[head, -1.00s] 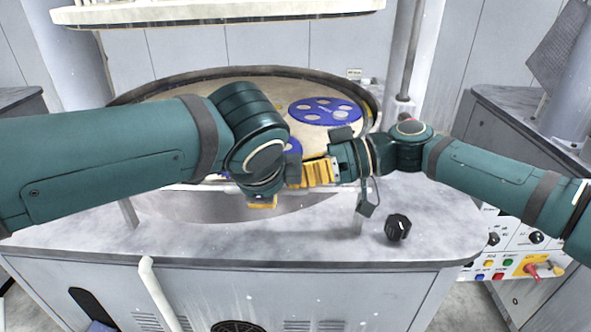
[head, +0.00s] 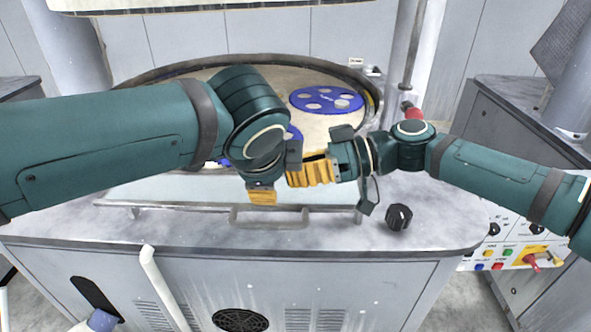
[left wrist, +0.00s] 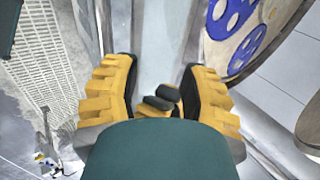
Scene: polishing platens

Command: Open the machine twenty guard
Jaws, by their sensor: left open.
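The guard is a clear panel (head: 150,192) at the front of the round platen machine, with a grey bar handle (head: 268,222) at its lower front edge. My left gripper (head: 262,195) points down above the guard, behind the handle in the picture. It is open in the left wrist view (left wrist: 163,85), with nothing clearly held. My right gripper (head: 300,170) comes in from the right beside it. Its yellow fingers look close together, but whether they are shut is unclear. Dark-tipped pieces (left wrist: 160,100) show between my left fingers; they may be right fingertips.
Blue perforated discs (head: 326,100) lie on the platen (head: 285,80). A black knob (head: 399,217) stands on the grey machine top (head: 440,230). A control panel with coloured buttons (head: 500,266) is at the right. A post (head: 415,60) rises behind my right arm.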

